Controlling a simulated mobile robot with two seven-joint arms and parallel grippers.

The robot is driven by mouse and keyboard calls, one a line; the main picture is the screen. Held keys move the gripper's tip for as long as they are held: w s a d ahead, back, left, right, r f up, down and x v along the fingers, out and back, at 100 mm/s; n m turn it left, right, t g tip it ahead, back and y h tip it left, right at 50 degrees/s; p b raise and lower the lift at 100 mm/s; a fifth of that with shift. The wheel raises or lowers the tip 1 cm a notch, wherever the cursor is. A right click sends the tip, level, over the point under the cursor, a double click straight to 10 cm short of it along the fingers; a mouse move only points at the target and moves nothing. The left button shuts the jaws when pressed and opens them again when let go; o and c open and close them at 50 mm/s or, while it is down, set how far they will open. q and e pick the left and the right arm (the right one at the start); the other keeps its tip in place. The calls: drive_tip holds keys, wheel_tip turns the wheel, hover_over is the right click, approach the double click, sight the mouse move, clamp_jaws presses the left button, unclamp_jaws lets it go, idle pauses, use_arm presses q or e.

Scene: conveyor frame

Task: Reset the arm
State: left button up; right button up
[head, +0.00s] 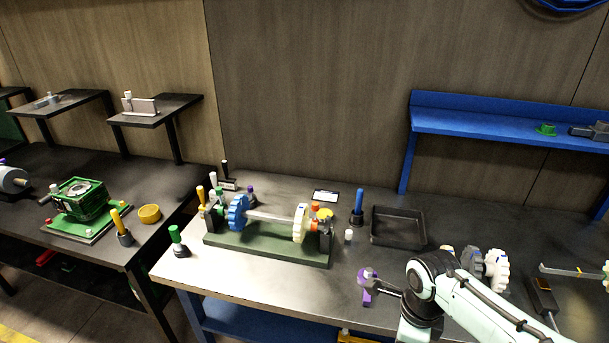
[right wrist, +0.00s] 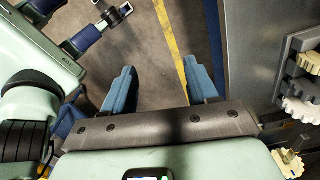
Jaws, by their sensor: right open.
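My right gripper (right wrist: 160,88) shows in the right wrist view with two blue fingers spread wide apart. It is open, with nothing between the fingers. It hangs over the floor beside the metal bench edge. A mint-green arm enters the head view from the lower right. Part of that arm also shows at the left of the right wrist view.
A green fixture (head: 270,248) carries a shaft with a blue gear (head: 238,212) and a cream gear (head: 300,223). A black tray (head: 398,228) lies empty to its right. A blue shelf (head: 500,125) is behind.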

drive_tip(key=s+a+f+n+g+y, duration=0.15)
drive_tip(key=f+n, duration=0.35)
drive_tip(key=f, duration=0.7)
drive_tip(key=s+a+f+n+y, duration=0.1)
drive_tip(key=a+f+n, duration=0.3)
drive_tip(key=f, duration=0.8)
use_arm(q)
drive_tip(key=shift+w+r+p, duration=0.25)
drive_tip(key=shift+r+p, duration=0.2)
drive_tip(key=shift+r, duration=0.1)
drive_tip(key=shift+w+r+p, duration=0.2)
drive_tip(key=shift+r+p, duration=0.25)
drive_tip(key=shift+r, duration=0.1)
use_arm(e)
drive_tip(key=s+a+f+n+y, duration=0.1)
drive_tip(key=s+f+n, duration=0.8)
drive_tip(key=s+f, duration=0.6)
drive_tip(key=s, duration=0.3)
drive_tip(key=shift+s+a+f+n, duration=0.15)
drive_tip(key=shift+s+a+n, duration=0.15)
drive_tip(key=shift+n, duration=0.1)
